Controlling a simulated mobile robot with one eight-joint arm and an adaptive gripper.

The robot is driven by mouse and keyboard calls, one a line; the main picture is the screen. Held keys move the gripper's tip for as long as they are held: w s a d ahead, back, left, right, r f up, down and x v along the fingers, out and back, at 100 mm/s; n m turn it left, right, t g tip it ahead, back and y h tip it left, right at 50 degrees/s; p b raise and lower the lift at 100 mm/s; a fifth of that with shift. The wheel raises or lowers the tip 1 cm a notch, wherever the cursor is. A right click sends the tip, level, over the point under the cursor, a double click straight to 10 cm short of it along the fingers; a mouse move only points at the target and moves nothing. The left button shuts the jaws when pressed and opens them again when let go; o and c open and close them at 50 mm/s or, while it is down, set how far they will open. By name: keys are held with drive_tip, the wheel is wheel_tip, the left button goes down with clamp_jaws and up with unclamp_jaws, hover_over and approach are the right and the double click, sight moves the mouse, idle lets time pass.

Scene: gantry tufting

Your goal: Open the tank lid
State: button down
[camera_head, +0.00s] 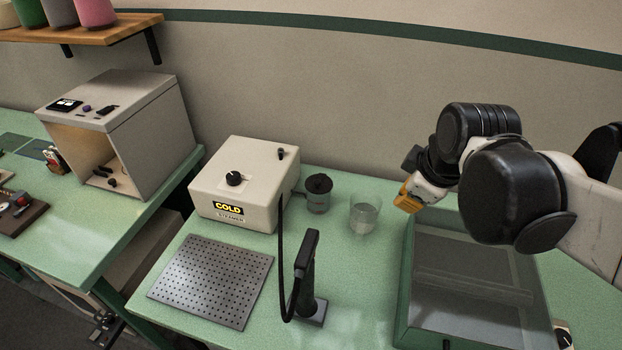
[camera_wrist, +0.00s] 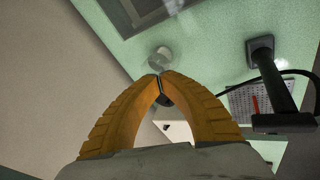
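A small clear tank (camera_head: 318,204) with a black lid (camera_head: 319,183) stands against the right side of the cream steamer box (camera_head: 237,183). The lid looks closed. In the wrist view a dark round shape behind my fingers may be this lid, mostly hidden. My gripper (camera_head: 407,205) has yellow fingers and hangs above the bench, to the right of the tank and the glass beaker (camera_head: 364,216). In the wrist view its fingertips (camera_wrist: 159,78) meet, with nothing seen between them. The gripper is apart from the lid.
The beaker holds clear liquid. A black steam wand (camera_head: 306,275) stands on a base in front, its hose running to the box. A perforated metal plate (camera_head: 212,280) lies at front left. A green-framed, glass-topped box (camera_head: 404,290) is at right. The wall is behind.

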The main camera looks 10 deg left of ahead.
sight(319, 181)
drive_tip(key=w+a+f+n+g+p, duration=0.1)
drive_tip(key=w+a+f+n, duration=0.2)
drive_tip(key=a+n, duration=0.35)
drive_tip(key=w+a+f+n+g+p, duration=0.1)
drive_tip(key=w+a+f+n, duration=0.2)
drive_tip(key=a+n, duration=0.4)
drive_tip(key=w+a+f+n+g+p, duration=0.1)
drive_tip(key=w+a+f+n, duration=0.3)
drive_tip(key=a, duration=0.4)
drive_tip(key=shift+n+y, duration=0.4)
drive_tip(key=shift+n, duration=0.05)
drive_tip(key=b+x, duration=0.5)
drive_tip(key=x, duration=0.4)
drive_tip(key=shift+a+b, duration=0.15)
drive_tip(key=shift+b, duration=0.25)
drive_tip(key=w+r+p, duration=0.1)
drive_tip(key=w+d+r+p, duration=0.1)
drive_tip(key=r, duration=0.1)
drive_tip(key=shift+d+r+p, duration=0.2)
drive_tip(key=shift+p, duration=0.15)
drive_tip(key=shift+w+d, duration=0.1)
